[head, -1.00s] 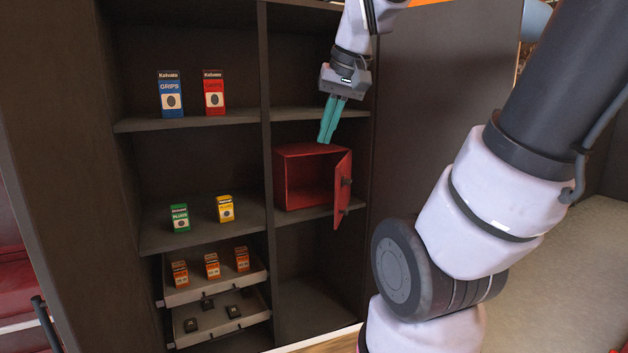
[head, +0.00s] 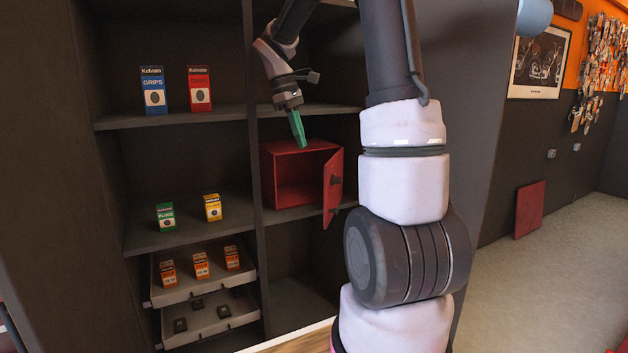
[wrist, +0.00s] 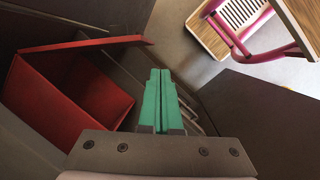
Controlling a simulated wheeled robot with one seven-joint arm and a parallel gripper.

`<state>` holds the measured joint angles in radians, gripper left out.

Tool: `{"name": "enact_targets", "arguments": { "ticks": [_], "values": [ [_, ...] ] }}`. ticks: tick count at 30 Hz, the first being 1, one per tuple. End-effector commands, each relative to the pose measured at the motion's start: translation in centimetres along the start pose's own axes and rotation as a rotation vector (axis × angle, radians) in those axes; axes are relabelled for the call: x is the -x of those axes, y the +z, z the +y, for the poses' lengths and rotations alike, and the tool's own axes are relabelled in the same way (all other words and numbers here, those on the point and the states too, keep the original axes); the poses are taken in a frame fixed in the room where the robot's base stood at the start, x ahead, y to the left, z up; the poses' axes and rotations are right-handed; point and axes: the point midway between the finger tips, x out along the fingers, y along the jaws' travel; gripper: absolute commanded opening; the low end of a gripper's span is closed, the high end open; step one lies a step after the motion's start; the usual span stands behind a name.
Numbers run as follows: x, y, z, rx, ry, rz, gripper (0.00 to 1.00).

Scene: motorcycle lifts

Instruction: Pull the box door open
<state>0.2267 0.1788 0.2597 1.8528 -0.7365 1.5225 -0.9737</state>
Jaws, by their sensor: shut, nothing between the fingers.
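The red box (head: 296,166) sits on a shelf in the right column of the dark cabinet. Its door (head: 332,188) is on the right side and stands wide open toward the front, with a dark knob on its right face. The box is empty as far as I can see. My gripper (head: 301,142), with green fingers, is shut and empty, just above or in front of the top of the box in the head view. In the wrist view the box (wrist: 50,105) and the door's edge (wrist: 85,44) lie left of the shut fingers (wrist: 160,85), apart from them.
The cabinet's left column holds a blue carton (head: 153,91), a red carton (head: 200,89), a green carton (head: 165,216) and a yellow carton (head: 212,207). Trays (head: 205,275) with small orange boxes stick out below.

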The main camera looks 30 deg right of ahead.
Motion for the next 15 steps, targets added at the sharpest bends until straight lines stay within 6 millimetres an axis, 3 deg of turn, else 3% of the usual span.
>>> {"name": "enact_targets", "arguments": {
  "ticks": [3, 6, 11, 15],
  "values": [
    [-2.0, -1.4, 2.3, 0.103, -0.028, -0.07, 0.0],
    [-2.9, -1.9, 3.3, 0.153, -0.04, -0.1, 0.0],
    [-3.7, -2.1, 3.8, 0.18, -0.047, -0.115, 0.0],
    [-5.5, -1.8, 3.7, 0.178, -0.049, -0.116, 0.0]
  ]
}}
